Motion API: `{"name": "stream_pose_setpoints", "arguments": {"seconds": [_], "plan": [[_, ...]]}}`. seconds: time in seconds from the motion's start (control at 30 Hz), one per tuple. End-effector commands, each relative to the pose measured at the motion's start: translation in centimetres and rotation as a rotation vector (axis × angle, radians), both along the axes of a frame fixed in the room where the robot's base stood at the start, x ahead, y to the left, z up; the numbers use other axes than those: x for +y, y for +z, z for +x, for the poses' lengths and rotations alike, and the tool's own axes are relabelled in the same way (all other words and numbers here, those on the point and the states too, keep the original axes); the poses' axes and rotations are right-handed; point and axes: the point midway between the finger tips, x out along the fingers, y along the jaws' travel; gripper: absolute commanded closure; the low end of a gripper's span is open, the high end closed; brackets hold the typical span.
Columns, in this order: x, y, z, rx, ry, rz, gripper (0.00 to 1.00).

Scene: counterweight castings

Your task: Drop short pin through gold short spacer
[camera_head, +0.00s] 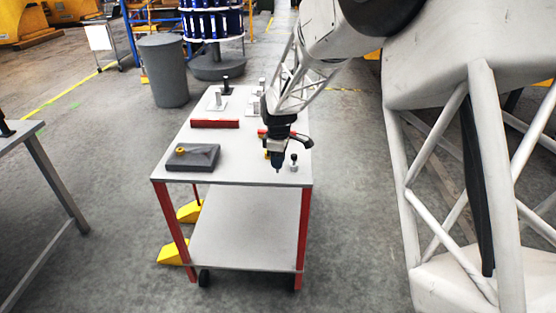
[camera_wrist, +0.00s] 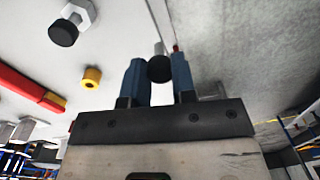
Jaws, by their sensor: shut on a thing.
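My gripper (camera_head: 277,165) is over the front right of the table in the head view, pointing down. In the wrist view, its blue fingers (camera_wrist: 157,75) are shut on a pin (camera_wrist: 159,69) by its black head, with a thin silver shaft beyond. A gold ring-shaped spacer (camera_head: 181,150) sits on the dark grey casting (camera_head: 205,160) to the left of my gripper. Another gold piece (camera_head: 267,154) is on the table just behind my gripper.
A black-headed pin in a silver holder (camera_head: 294,165) stands close right of my gripper. A red bar (camera_head: 215,123) lies behind the casting. Several upright pieces stand at the back. The table's front middle is clear.

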Motion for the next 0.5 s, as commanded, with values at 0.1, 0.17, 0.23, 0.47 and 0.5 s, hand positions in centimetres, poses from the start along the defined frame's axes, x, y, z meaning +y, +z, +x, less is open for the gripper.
{"name": "stream_pose_setpoints", "arguments": {"seconds": [0.1,0.17,0.23,0.47,0.5], "plan": [[0.1,0.0,0.1,0.0,0.002,0.0,0.98],[0.3,0.1,0.2,0.0,0.004,0.0,0.98],[0.6,0.1,0.4,0.0,0.009,0.0,0.98],[3.0,0.8,2.0,-0.002,0.045,0.0,0.98],[3.6,0.9,2.4,-0.003,0.054,0.001,0.98]]}}
